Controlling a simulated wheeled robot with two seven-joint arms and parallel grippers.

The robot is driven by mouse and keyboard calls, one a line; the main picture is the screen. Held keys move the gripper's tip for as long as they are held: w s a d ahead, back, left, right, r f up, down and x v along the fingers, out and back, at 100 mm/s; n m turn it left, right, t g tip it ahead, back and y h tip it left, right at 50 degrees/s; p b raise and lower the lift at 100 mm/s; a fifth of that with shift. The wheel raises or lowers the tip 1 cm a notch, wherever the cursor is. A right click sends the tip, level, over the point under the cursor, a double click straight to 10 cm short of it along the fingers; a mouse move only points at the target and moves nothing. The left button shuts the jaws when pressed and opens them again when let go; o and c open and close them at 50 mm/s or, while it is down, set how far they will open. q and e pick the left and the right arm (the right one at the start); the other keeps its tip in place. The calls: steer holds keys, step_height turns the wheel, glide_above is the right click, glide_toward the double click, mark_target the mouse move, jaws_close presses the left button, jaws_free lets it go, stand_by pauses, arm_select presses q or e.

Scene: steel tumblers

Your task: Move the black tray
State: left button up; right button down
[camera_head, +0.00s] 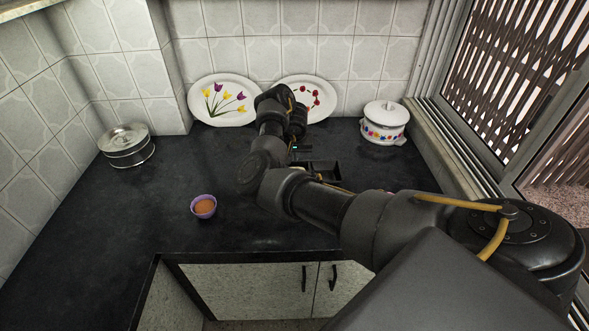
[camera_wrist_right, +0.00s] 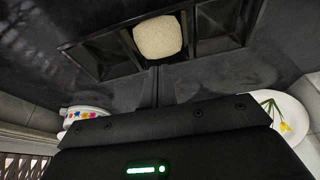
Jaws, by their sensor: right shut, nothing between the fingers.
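The black tray (camera_wrist_right: 110,58) is divided into compartments and lies on the dark counter. In the wrist view it spans the top, with a pale, speckled, rounded thing (camera_wrist_right: 158,38) in its middle compartment. In the head view part of the tray (camera_head: 325,166) shows behind my right arm, which hides the rest. My right gripper (camera_wrist_right: 156,84) is shut and empty. Its fingertips point at the tray's near long side, close to the middle; I cannot tell whether they touch it. In the head view the fingers are mostly hidden by my own arm. My left gripper is not in view.
A purple bowl (camera_head: 203,207) with orange-brown contents stands left of my arm. A lidded steel pot (camera_head: 126,146) is at the far left. A white flowered pot (camera_head: 385,123) stands back right. Two flowered plates (camera_head: 220,100) lean on the tiled wall. The left counter is mostly clear.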

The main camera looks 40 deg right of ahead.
steer(key=b+x, duration=0.4)
steer(key=x, duration=0.5)
steer(key=shift+f+b, duration=0.15)
steer(key=shift+b, duration=0.25)
steer(key=shift+f, duration=0.15)
steer(key=shift+s+a+p, duration=0.9)
steer(key=shift+s+p, duration=0.2)
steer(key=shift+s, duration=0.05)
steer(key=shift+s+a, duration=0.3)
steer(key=shift+s, duration=0.05)
